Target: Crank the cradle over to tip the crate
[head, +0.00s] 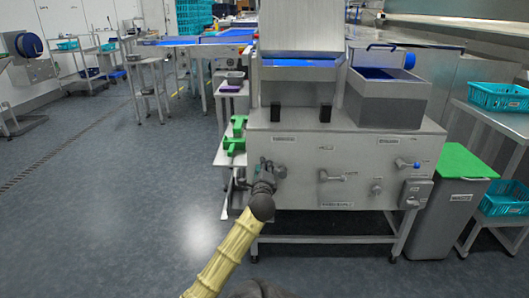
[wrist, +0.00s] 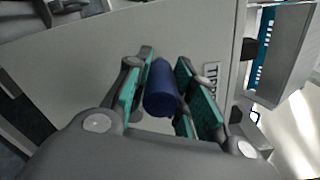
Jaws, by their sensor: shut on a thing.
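My gripper (head: 265,170) is at the left end of the grey machine's front panel (head: 300,150). In the wrist view its green-padded fingers (wrist: 160,92) are closed around a dark blue cylindrical handle (wrist: 161,88), which sticks out from the panel. In the head view my gripper hides this handle. A label beside the handle is only partly readable. On top of the machine stands an upright metal panel (head: 302,30) with a blue surface (head: 300,63) below it. I cannot make out the cradle or a crate clearly.
A metal hopper (head: 388,100) stands on the machine's right. A green-lidded bin (head: 460,165) stands at right, with teal crates (head: 498,97) on a rack beyond. Green items (head: 236,135) lie on a left shelf.

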